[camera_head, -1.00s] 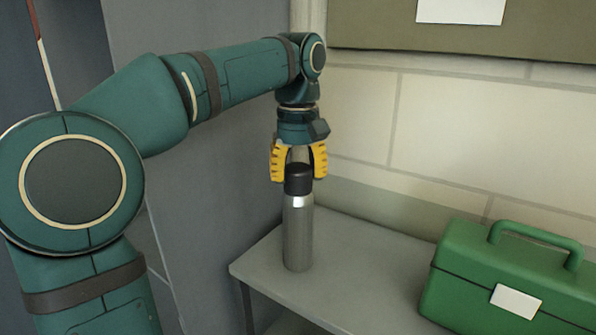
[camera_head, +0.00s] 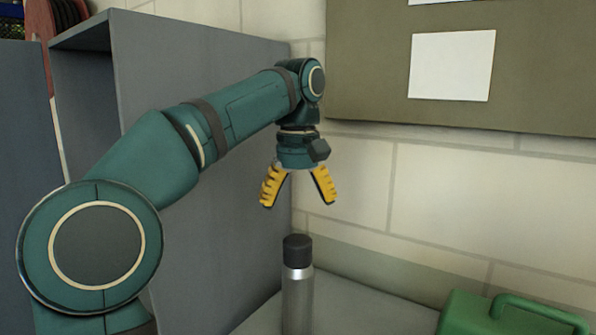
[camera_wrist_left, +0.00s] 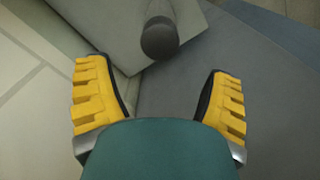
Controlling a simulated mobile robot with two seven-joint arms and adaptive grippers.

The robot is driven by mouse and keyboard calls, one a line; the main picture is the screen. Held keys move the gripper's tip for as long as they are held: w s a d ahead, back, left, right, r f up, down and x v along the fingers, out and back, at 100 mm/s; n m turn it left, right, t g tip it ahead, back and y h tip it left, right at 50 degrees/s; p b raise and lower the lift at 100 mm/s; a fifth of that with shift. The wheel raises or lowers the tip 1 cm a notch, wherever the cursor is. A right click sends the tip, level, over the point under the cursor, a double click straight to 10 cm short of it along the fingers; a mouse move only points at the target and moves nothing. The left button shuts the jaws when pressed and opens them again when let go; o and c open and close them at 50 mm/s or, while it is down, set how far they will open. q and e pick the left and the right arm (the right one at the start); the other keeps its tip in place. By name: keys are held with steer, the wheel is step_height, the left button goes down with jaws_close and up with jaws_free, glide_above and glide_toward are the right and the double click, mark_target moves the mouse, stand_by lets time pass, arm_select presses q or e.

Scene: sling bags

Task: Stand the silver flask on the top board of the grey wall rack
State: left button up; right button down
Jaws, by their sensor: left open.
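The silver flask (camera_head: 298,300) stands upright on the grey top board (camera_head: 350,308), with a black cap and a shiny band below it. Its lower end is cut off by the head view's bottom edge. My left gripper (camera_head: 298,202) is open and empty above the flask, clear of its cap. In the left wrist view the flask's dark cap (camera_wrist_left: 159,38) shows beyond the open yellow fingers (camera_wrist_left: 166,100), with part of its body behind. My right gripper is not in view.
A green toolbox (camera_head: 500,318) with a handle sits on the same board at the right. A tall grey panel (camera_head: 215,235) rises close on the left. Behind is a pale block wall (camera_head: 440,190) with a brown board (camera_head: 370,70) bearing white paper (camera_head: 452,66).

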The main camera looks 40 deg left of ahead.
arm_select(q)
step_height(320, 180, up, 4)
steer(key=shift+f, duration=0.15)
stand_by(0.7)
